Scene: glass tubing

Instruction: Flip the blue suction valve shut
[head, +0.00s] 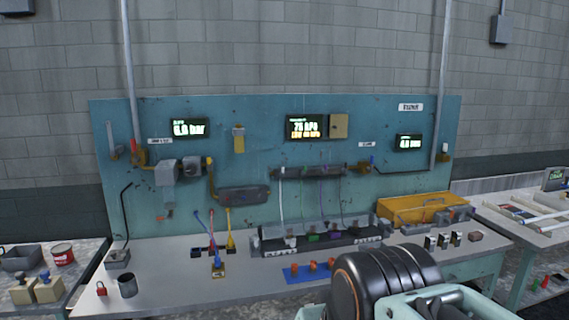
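A small blue part (373,161) shows at the right end of a dark horizontal manifold (310,172) on the teal panel, just below a small white label (367,144). It looks like the blue valve's handle, but it is too small to tell its angle or whether it is open or shut. A yellow fitting (364,168) sits beside it. My dark arm link comes in at the bottom right, well below and apart from the valve. My gripper's fingers are not in view.
The teal panel (270,140) carries lit displays and pipes. The bench (160,285) below holds a dark rack (320,240), a yellow case (412,207), a blue mat (290,274) with orange pieces and a grey cup (127,285).

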